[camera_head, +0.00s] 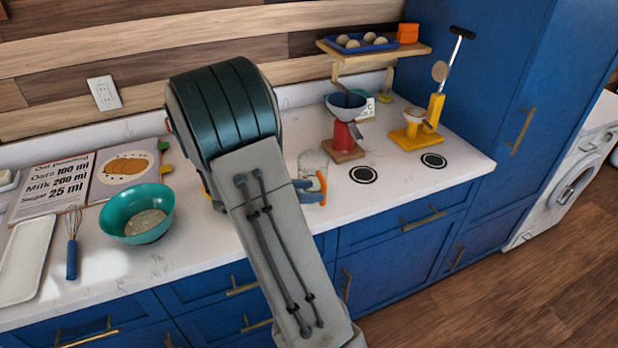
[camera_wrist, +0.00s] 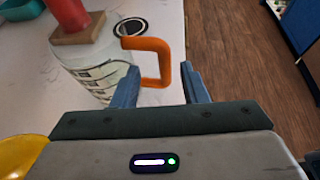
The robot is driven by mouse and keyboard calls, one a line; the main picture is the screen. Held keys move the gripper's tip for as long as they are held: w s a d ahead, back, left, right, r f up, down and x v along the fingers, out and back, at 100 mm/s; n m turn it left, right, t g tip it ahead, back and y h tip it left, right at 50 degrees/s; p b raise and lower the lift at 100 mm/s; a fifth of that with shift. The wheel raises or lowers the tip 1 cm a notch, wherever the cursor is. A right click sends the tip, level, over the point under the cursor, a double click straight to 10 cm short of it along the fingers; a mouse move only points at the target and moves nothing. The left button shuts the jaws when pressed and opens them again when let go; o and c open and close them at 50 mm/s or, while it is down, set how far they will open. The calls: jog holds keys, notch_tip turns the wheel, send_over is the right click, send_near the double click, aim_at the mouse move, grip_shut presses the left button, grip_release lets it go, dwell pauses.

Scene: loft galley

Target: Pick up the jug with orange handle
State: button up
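The jug (camera_wrist: 100,72) is clear with dark markings on its side and an orange handle (camera_wrist: 162,60). It stands on the white counter, and in the head view the jug (camera_head: 311,165) is partly hidden behind my arm. My gripper (camera_wrist: 162,80) is open, with its two blue fingers on either side of the lower part of the orange handle. I see a gap between the handle and each finger, though the left finger is close to the jug's body. In the head view my gripper (camera_head: 303,190) is mostly hidden by my arm.
A red device on a wooden base (camera_head: 343,148) stands just behind the jug, with a yellow device (camera_head: 417,132) to its right. A teal bowl (camera_head: 137,214), a whisk (camera_head: 72,245) and a recipe book (camera_head: 58,186) lie left. Counter right of the jug is fairly clear.

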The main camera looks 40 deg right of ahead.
aim_at(324, 180)
jog(key=p+x, duration=0.1)
jog(key=x, duration=0.3)
jog(key=shift+s+d+f, duration=0.15)
jog(key=shift+s+d, duration=0.1)
jog(key=shift+d, duration=0.05)
grip_shut()
jog(key=shift+r, duration=0.2)
jog(key=shift+r, duration=0.5)
notch_tip(324, 180, up, 3)
jog(key=shift+f+b, duration=0.2)
jog(key=shift+b, duration=0.15)
jog(key=s+d+r+b, duration=0.1)
jog(key=s+d+r, duration=0.6)
jog(key=s, duration=0.2)
jog(key=shift+b, duration=0.4)
